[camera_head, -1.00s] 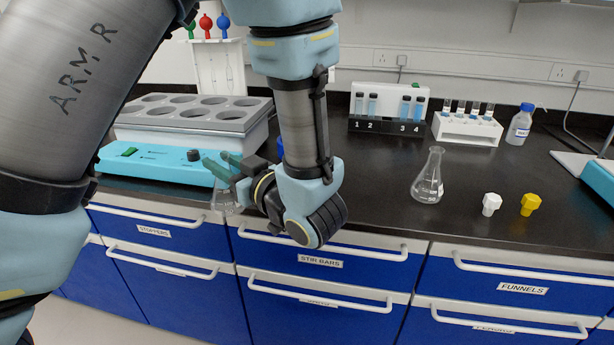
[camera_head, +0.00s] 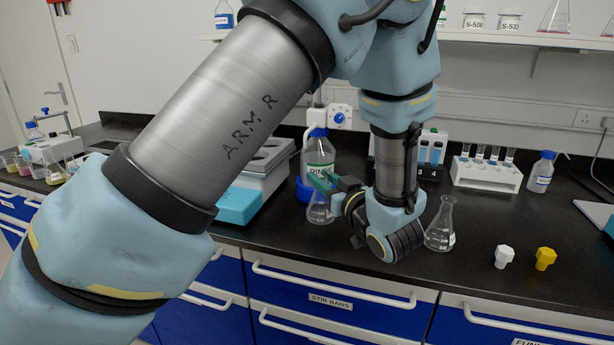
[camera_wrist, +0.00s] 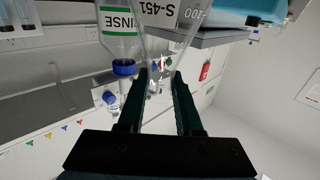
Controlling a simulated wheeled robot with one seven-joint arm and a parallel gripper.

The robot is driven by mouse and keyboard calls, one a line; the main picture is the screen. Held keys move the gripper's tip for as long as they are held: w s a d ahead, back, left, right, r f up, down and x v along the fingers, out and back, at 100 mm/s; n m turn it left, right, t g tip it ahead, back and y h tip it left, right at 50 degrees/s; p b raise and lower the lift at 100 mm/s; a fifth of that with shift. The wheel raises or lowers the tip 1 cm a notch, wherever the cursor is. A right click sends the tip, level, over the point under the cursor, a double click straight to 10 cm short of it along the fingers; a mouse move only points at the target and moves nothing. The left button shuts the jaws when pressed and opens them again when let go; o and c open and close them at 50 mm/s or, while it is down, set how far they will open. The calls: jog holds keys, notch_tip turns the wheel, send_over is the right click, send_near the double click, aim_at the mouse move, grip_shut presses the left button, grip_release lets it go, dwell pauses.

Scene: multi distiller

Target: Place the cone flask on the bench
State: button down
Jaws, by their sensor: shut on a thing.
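My gripper (camera_head: 322,183) is shut on the neck of a clear cone flask (camera_head: 319,212). The flask is upright at the bench top beside the rinse bottle; I cannot tell whether its base touches the bench. In the wrist view the flask (camera_wrist: 172,22), marked S-451, sits between the two dark fingers. The black bench (camera_head: 575,222) runs across the head view. A second cone flask (camera_head: 441,228) stands on the bench to the right of my wrist.
The rinse bottle (camera_head: 318,155) stands close behind the held flask. A water bath (camera_head: 240,203) is to the left, partly hidden by my arm. White (camera_head: 503,257) and yellow (camera_head: 545,258) stoppers lie right of the second flask. A vial rack (camera_head: 486,174) stands behind.

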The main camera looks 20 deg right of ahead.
jog(key=w+f+p, duration=0.3)
jog(key=w, duration=0.5)
jog(key=shift+a+f, duration=0.2)
jog(key=shift+f, duration=0.05)
jog(key=shift+w+f, duration=0.1)
jog(key=c, duration=0.6)
grip_release()
jog(key=s+b, duration=0.4)
jog(key=s, duration=0.8)
jog(key=shift+d, duration=0.2)
